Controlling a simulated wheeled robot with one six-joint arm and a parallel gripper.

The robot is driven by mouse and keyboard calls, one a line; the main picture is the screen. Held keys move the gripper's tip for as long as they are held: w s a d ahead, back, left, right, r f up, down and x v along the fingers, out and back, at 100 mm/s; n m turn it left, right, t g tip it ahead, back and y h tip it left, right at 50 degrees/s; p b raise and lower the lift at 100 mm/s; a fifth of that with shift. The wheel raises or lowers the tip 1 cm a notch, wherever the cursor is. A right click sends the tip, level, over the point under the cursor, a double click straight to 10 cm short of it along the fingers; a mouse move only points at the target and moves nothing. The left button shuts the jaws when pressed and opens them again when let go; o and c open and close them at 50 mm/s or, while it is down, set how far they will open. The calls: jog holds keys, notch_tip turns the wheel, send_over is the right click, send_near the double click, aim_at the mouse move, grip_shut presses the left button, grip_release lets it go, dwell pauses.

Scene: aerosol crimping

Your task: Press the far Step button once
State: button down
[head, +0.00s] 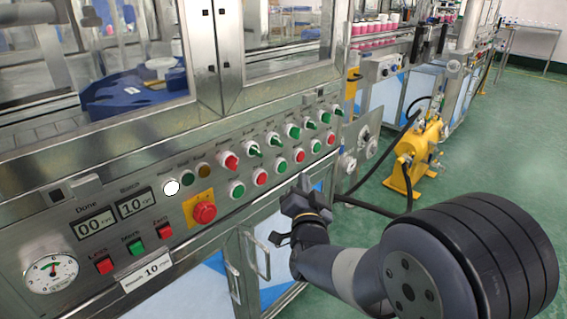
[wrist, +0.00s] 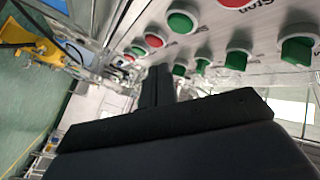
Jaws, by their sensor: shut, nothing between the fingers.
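The control panel (head: 130,215) carries a lower row of alternating green and red push buttons. The labels are too small to read in the head view, so I cannot tell which is the far Step button. The farthest green push button (head: 315,146) sits beside the farthest red one (head: 330,138). In the wrist view, a green push button (wrist: 180,22) and a red one (wrist: 154,40) lie beyond the fingers. My gripper (head: 296,200) is shut and empty, in front of and below the row; its dark fingers (wrist: 158,86) show in the wrist view. No contact is visible.
Green selector knobs (head: 273,140) form the row above. A red emergency stop (head: 204,212) on a yellow plate is at the left. Cabinet door handles (head: 262,255) stick out below the panel. A yellow machine (head: 415,150) stands on the open green floor to the right.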

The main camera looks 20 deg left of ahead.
aim_at(282, 167)
jog(key=shift+w+a, duration=0.35)
jog(key=shift+a, duration=0.5)
jog(key=shift+w+a, duration=0.3)
jog(key=shift+a, duration=0.5)
jog(key=shift+a+b, duration=0.1)
jog(key=shift+b, duration=0.2)
dwell(0.6)
jog(key=shift+w+a, duration=0.2)
jog(key=shift+a, duration=0.05)
